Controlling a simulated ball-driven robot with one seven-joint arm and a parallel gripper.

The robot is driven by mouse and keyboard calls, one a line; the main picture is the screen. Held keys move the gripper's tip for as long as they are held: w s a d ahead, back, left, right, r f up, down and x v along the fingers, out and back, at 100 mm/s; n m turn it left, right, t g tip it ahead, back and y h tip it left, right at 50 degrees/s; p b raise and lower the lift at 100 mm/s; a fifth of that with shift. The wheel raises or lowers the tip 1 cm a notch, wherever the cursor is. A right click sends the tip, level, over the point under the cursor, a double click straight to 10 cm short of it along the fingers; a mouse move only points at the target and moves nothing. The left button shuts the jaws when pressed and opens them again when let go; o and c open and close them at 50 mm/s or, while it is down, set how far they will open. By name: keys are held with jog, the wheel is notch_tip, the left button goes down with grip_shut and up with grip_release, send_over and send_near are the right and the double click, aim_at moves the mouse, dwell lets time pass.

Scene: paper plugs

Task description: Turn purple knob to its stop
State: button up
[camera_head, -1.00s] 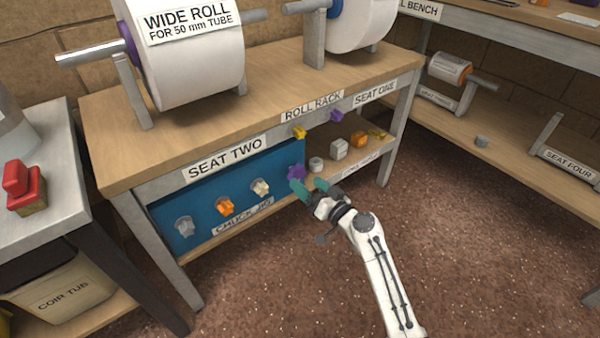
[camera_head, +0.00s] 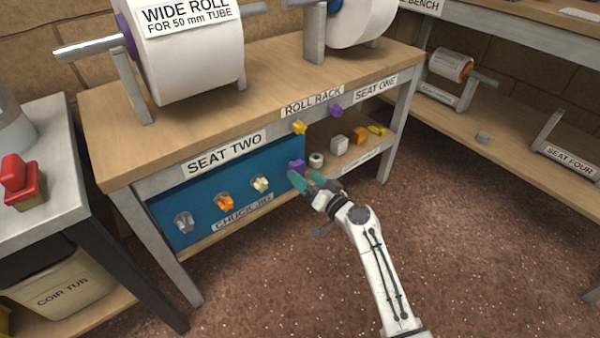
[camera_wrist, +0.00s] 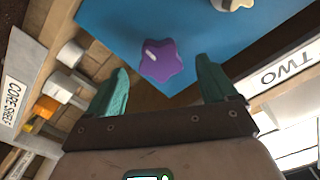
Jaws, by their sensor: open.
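The purple knob (camera_wrist: 161,61) is star-shaped with a pale mark and sits on the blue panel (camera_wrist: 110,15) in the wrist view. In the head view the purple knob (camera_head: 297,167) is at the right end of the panel's knob row, partly behind my gripper (camera_head: 312,181). In the wrist view my gripper (camera_wrist: 160,88) has its two green fingers apart, with the knob between and just beyond their tips. The fingers do not appear to touch it.
A grey knob (camera_head: 184,223), an orange knob (camera_head: 224,203) and a cream knob (camera_head: 261,184) share the panel. Small plugs, including a white block (camera_head: 339,145), stand on the shelf to the right. The floor in front is clear.

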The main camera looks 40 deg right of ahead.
jog(key=shift+w+b, duration=0.5)
jog(key=shift+w, duration=0.95)
jog(key=shift+c, duration=0.5)
jog(key=c, duration=0.9)
jog(key=shift+c, duration=0.2)
jog(key=o, duration=1)
jog(key=shift+o, duration=0.2)
jog(key=shift+s, duration=0.15)
jog(key=shift+s, duration=1.9)
